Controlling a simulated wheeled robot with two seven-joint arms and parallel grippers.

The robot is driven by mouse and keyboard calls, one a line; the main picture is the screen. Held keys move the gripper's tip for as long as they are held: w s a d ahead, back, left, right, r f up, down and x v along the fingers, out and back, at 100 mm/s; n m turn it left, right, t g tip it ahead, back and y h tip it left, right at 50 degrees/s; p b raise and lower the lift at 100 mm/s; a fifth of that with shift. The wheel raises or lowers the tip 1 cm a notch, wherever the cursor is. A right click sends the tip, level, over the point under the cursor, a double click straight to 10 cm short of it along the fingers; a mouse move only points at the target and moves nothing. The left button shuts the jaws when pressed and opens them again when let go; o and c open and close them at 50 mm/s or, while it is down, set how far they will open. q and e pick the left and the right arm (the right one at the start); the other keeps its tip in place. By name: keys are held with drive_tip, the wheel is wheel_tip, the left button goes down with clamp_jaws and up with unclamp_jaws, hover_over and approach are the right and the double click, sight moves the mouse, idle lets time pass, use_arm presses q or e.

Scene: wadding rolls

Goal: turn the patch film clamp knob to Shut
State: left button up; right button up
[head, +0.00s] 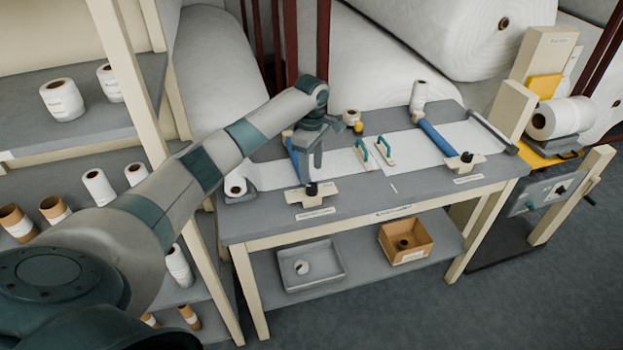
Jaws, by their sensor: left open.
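Two film clamps with blue bars lie across white film on the grey workbench (355,205). The left clamp has a black knob (311,188) on a cream plate (325,194). The right clamp's blue bar (437,138) ends at another black knob (466,157) on a similar plate. The label lettering is too small to read, so I cannot tell which is the patch film clamp. My left gripper (309,172) is open and points down just above the left knob, partly hiding that clamp's bar. I cannot tell whether it touches the knob. My right gripper is out of view.
Two teal-handled tools (384,152) lie between the clamps. A small roll (235,186) sits at the bench's left end, and another roll (419,95) stands at the back. A tray (310,265) and an orange box (406,240) are on the lower shelf. Shelving with rolls stands left.

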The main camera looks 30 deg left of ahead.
sight(311, 186)
use_arm(q)
drive_tip(key=shift+f+p, duration=0.8)
drive_tip(key=shift+f, duration=2.35)
drive_tip(key=c, duration=1.1)
